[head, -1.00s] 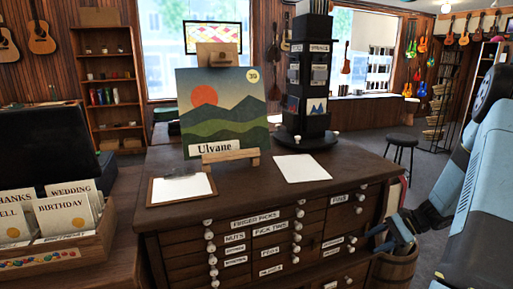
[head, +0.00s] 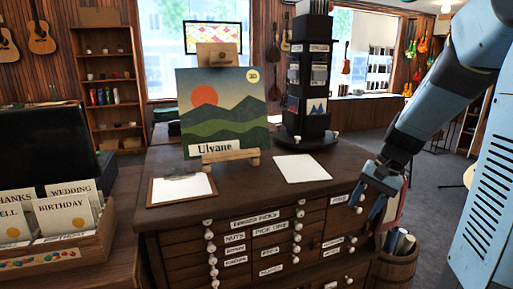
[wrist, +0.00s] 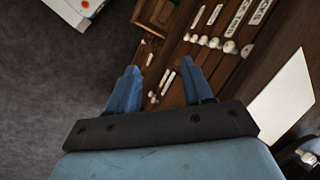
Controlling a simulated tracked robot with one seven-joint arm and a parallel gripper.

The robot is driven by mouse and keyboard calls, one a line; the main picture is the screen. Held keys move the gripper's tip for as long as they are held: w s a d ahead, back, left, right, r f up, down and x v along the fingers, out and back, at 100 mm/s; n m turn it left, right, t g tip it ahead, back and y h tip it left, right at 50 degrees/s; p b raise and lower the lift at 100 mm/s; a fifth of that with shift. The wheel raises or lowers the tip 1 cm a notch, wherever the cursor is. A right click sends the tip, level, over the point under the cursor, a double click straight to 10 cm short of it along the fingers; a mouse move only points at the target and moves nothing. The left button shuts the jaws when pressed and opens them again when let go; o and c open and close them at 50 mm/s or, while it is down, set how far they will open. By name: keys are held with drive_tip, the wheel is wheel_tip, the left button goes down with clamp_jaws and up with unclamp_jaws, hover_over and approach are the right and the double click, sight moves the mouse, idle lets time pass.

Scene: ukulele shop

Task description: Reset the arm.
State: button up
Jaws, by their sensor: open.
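My gripper (head: 368,207) is at the right front corner of the dark wooden drawer cabinet (head: 205,214) in the head view, with my blue arm coming down from the upper right. In the wrist view my gripper (wrist: 160,85) shows its two blue fingers spread apart with nothing between them. Beyond them are the cabinet's drawer fronts with white knobs and labels. I cannot tell whether a finger touches the cabinet.
On the cabinet stand a landscape picture (head: 223,118) on a small easel, a clipboard (head: 181,188), a white sheet (head: 302,169) and a dark display tower (head: 306,85). A wooden barrel (head: 397,262) stands close below my gripper. A card box (head: 62,252) is at the left.

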drive_tip(key=s+a+r+n+t+h, duration=0.2)
drive_tip(key=s+r+n, duration=0.1)
drive_tip(key=s+r, duration=0.2)
drive_tip(key=s+a+r+n+t+h, duration=0.2)
drive_tip(key=s+r, duration=0.4)
drive_tip(key=s, duration=0.4)
drive_tip(key=shift+s+a+r+n+t, duration=0.2)
drive_tip(key=shift+a+n+t, duration=0.3)
drive_tip(key=shift+t, duration=0.2)
